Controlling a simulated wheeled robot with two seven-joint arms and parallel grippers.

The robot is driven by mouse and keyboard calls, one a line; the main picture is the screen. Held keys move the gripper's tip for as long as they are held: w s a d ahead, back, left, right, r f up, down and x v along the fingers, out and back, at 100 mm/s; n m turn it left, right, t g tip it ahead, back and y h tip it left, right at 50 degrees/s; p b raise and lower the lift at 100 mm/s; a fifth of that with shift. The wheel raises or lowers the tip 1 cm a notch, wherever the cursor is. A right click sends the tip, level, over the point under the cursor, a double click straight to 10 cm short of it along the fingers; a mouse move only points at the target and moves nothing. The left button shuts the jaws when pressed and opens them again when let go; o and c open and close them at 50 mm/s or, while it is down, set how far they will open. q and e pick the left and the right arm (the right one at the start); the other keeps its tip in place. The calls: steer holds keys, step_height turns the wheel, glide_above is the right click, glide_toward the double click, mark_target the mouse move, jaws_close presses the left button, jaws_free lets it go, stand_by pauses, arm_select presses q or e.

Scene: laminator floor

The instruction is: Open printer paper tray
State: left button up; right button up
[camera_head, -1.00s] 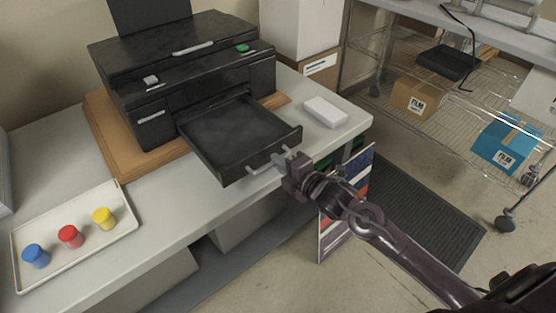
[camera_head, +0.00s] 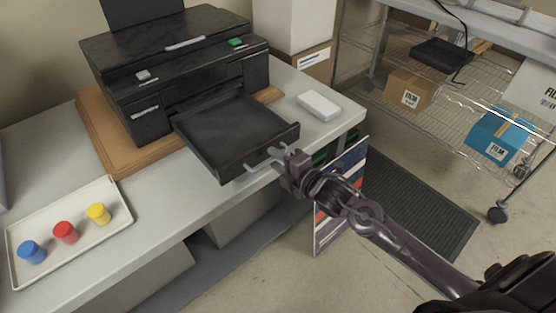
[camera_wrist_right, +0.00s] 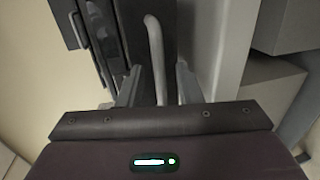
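The black printer (camera_head: 175,60) stands on a wooden board on the counter. Its paper tray (camera_head: 235,130) is pulled well out at the front, toward me. A pale bar handle (camera_head: 250,167) sits on the tray's front. My right gripper (camera_head: 279,152) is at this handle. In the right wrist view the handle (camera_wrist_right: 155,55) stands between the two fingers of the right gripper (camera_wrist_right: 158,88), with a visible gap on each side. The fingers are apart, around the handle. My left gripper is not in view.
A white tray (camera_head: 40,270) with blue, red and yellow pots lies at the counter's left. A white block (camera_head: 319,106) lies right of the paper tray. A wire shelf (camera_head: 440,120) with boxes stands at the right.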

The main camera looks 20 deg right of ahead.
steer(key=b+v, duration=0.1)
steer(key=v, duration=0.6)
steer(key=shift+s+b, duration=0.3)
steer(key=shift+s, duration=0.1)
steer(key=shift+d, duration=0.1)
steer(key=s+d+f+m+g+h, duration=0.2)
steer(key=d+f+m, duration=0.2)
steer(key=f, duration=0.6)
steer(key=s+d+f+m+g+h, duration=0.1)
steer(key=s+d+f+m+h, duration=0.2)
steer(key=f, duration=0.8)
steer(key=s+d+f+m+g+h, duration=0.15)
steer(key=d+f+m, duration=0.3)
steer(key=f, duration=0.55)
steer(key=s+a+f+m+g, duration=0.1)
steer(key=s+f+m+g, duration=0.3)
steer(key=s+f, duration=0.95)
steer(key=s+a+f+m+g, duration=0.1)
steer(key=s+a+f, duration=0.2)
steer(key=s, duration=0.3)
steer(key=s+a+f+m+g, duration=0.1)
steer(key=s+a+f+g, duration=0.1)
steer(key=s, duration=0.4)
steer(key=s+a+f+m+g+y, duration=0.1)
steer(key=s+a+f+m+g, duration=0.1)
steer(key=s+a+f, duration=0.2)
step_height(320, 180, down, 2)
steer(key=shift+s+f, duration=0.1)
steer(key=shift+s, duration=1.05)
